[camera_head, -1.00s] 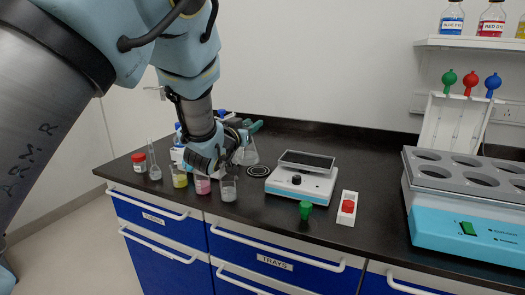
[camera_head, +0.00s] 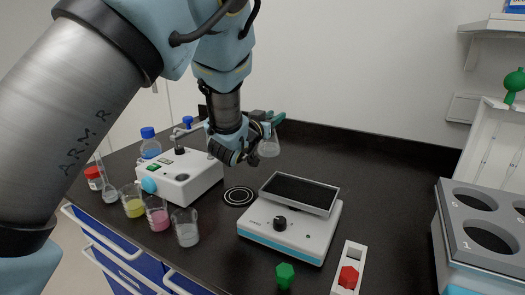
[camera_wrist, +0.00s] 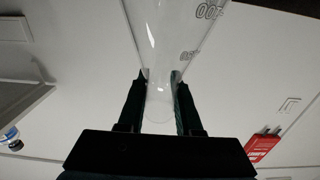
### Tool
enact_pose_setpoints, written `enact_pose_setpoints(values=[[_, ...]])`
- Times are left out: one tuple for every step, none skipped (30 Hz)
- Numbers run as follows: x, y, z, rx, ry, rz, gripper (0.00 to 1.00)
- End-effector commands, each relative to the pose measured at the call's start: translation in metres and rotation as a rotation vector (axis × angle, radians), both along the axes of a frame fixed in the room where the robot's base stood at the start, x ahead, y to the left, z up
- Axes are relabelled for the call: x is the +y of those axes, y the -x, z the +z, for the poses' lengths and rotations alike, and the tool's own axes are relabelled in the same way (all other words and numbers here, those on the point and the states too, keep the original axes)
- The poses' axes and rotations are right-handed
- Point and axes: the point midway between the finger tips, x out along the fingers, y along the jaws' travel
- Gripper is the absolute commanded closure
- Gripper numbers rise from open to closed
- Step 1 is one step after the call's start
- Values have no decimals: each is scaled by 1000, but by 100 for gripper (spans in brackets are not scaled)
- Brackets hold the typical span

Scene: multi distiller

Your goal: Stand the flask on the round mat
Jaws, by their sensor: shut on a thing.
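The clear conical flask (camera_head: 269,148) is held by its neck in my gripper (camera_head: 268,125), wide end down in the head view. It looks raised, beyond and to the right of the mat; its exact height is hard to judge. In the wrist view the flask (camera_wrist: 172,40) sits between the two dark fingers of my gripper (camera_wrist: 160,98), with printed volume marks on its glass. The round mat (camera_head: 238,204), dark with pale rings, lies bare on the black bench.
A white control box (camera_head: 190,185) stands left of the mat, and a hotplate-like device (camera_head: 285,240) stands right of it. Beakers with yellow (camera_head: 133,207), pink (camera_head: 157,220) and pale (camera_head: 186,235) contents stand at front left. A grey rack (camera_head: 465,240) is at right.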

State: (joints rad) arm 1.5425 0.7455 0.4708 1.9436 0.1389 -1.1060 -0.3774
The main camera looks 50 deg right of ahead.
Motion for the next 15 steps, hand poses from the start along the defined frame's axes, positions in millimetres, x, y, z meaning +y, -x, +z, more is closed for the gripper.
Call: enact_pose_setpoints(values=[[0,0,-10,0,-5,0,100],[0,0,-15,1,-4,0,100],[0,0,-21,1,-4,0,100],[0,0,-25,0,-4,0,100],[0,0,-28,0,-3,0,100],[0,0,-31,-1,-1,0,100],[0,0,-33,0,-1,1,100],[0,-1,-35,0,-1,1,100],[0,-1,-38,0,-1,1,100],[0,0,-41,-1,-1,1,100],[0,0,-45,0,-2,1,100],[0,0,-51,-1,-4,0,100],[0,0,-55,-1,-3,0,100],[0,0,-60,0,-3,0,100],[0,0,-64,1,-2,0,100]])
